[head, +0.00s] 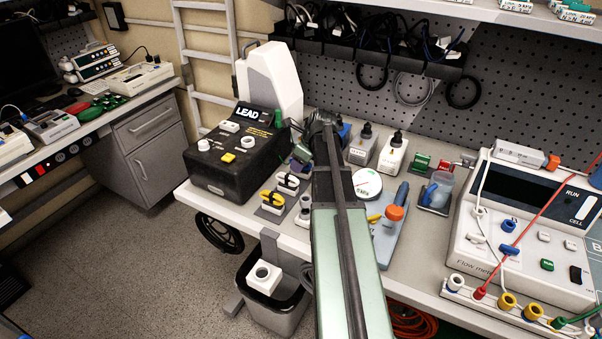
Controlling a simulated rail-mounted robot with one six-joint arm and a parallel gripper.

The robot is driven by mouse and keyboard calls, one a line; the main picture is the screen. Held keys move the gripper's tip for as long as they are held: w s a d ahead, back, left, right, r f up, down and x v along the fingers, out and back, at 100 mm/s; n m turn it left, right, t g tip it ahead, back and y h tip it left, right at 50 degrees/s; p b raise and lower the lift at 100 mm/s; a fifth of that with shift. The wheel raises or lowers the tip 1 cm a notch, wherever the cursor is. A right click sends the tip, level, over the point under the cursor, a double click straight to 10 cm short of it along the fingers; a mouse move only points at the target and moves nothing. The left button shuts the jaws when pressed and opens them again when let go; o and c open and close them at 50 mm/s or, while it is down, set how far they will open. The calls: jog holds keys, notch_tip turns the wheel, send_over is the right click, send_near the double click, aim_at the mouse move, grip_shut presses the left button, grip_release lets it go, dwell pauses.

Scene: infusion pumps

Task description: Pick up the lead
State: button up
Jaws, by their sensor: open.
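A black box printed with the word LEAD (239,148) stands at the left end of the bench, with white and yellow knobs on top. A thin red lead (545,207) runs slantwise across the flow meter (523,240) at the right. Its lower end is at a red plug in the front row of colored sockets. A white lead (480,195) hangs over the same meter's left side. I cannot tell which item the task means. My gripper (318,122) is at the back of the bench, just right of the black box, far from both leads. It is open; its fingertips are mostly hidden by my arm.
Two bottles (391,153) stand behind my arm. A blue-grey stand with an orange knob (394,212) and a round white dial (367,183) are right of it. A white housing (268,82) rises behind the box. A bin (275,308) stands below the bench edge.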

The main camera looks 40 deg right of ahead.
jog(key=shift+r, duration=0.15)
grip_shut()
jog(key=shift+r, duration=0.15)
